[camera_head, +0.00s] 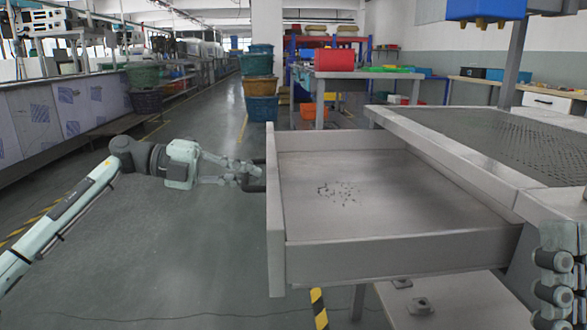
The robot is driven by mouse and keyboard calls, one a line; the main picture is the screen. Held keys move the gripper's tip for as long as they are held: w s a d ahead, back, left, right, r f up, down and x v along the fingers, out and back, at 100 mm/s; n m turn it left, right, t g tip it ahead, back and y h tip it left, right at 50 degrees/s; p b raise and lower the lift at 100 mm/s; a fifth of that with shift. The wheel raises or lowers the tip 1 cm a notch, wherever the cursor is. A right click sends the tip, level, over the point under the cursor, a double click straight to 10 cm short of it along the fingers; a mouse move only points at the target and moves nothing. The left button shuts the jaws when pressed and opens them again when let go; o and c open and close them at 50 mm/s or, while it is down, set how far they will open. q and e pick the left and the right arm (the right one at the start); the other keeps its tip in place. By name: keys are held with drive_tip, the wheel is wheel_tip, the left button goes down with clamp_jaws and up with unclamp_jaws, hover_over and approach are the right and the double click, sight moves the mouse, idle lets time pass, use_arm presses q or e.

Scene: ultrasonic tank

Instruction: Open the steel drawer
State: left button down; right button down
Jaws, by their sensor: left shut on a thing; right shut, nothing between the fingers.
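The steel drawer (400,255) is a wide, shallow grey tray in the centre. It stands well out to the left from under the steel bench (440,150), with its inside exposed. Small dark bits (338,191) lie on its floor. Its front panel (275,215) faces left and carries a dark bar handle (258,186). My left gripper (250,173) reaches in from the left and is shut on this handle; the fingertips are partly hidden against the dark bar. My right gripper (560,285) is close to the camera at the lower right edge, partly cut off, shut and empty, apart from the drawer.
The bench top has a dark mesh panel (500,140). A pale lower shelf (450,303) lies below the drawer. Open floor (170,240) spreads left of the drawer. Stacked tubs (260,85) and a table with a red bin (335,59) stand behind.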

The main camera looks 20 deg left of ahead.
use_arm(q)
drive_tip(key=f+v, duration=0.1)
drive_tip(key=v, duration=0.5)
drive_tip(key=shift+s+a, duration=0.15)
drive_tip(key=shift+a, duration=0.2)
drive_tip(key=shift+f, duration=0.1)
drive_tip(key=c, duration=1.6)
unclamp_jaws()
drive_tip(key=shift+o, duration=0.2)
drive_tip(key=v, duration=1.2)
drive_tip(key=shift+s+f, duration=0.1)
drive_tip(key=shift+f, duration=0.05)
